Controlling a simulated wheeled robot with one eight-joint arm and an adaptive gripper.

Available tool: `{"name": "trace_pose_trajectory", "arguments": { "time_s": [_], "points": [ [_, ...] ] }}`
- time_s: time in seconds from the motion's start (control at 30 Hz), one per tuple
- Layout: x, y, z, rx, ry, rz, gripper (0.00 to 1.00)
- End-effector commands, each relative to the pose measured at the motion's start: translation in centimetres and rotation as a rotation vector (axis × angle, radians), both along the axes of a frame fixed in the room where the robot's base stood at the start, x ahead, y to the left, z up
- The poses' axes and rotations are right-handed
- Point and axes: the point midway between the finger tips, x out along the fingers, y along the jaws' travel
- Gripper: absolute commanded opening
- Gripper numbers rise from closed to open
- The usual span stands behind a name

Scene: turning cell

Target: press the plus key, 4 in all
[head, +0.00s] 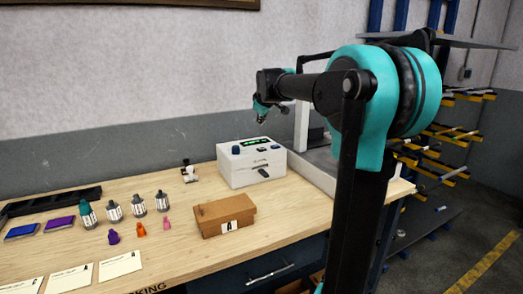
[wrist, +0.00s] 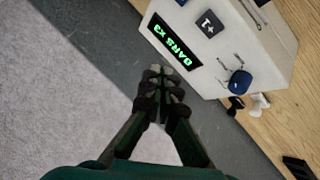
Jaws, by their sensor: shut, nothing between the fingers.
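A white box-shaped machine (head: 232,174) stands at the back of the wooden bench; it also shows in the wrist view (wrist: 262,43). Its dark plus key, marked "+1" (wrist: 207,22), is on the top face. Beside it is a black display (wrist: 175,45) with green characters that seem to read "BARS X3". A blue knob or button (wrist: 238,82) is on the same face. My gripper (wrist: 160,72) is shut and empty, with its fingertips beside the display in the picture and apart from the plus key. In the head view my gripper (head: 261,119) is above the machine's back edge.
A brown box (head: 225,217) stands in front of the machine. A small device (head: 189,172) stands left of the machine. The wall is close behind.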

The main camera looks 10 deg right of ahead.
Motion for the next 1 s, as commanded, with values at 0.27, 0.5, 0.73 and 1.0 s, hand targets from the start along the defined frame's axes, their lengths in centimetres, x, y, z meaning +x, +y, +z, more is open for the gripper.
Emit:
{"name": "trace_pose_trajectory", "arguments": {
  "time_s": [0.27,0.5,0.73,1.0],
  "points": [
    [0.0,0.0,-0.3,0.000,0.000,0.000,0.00],
    [0.0,0.0,-2.5,0.000,0.000,0.000,0.00],
    [0.0,0.0,-5.7,0.000,0.000,0.000,0.00],
    [0.0,0.0,-8.2,0.000,0.000,0.000,0.00]
  ]
}}
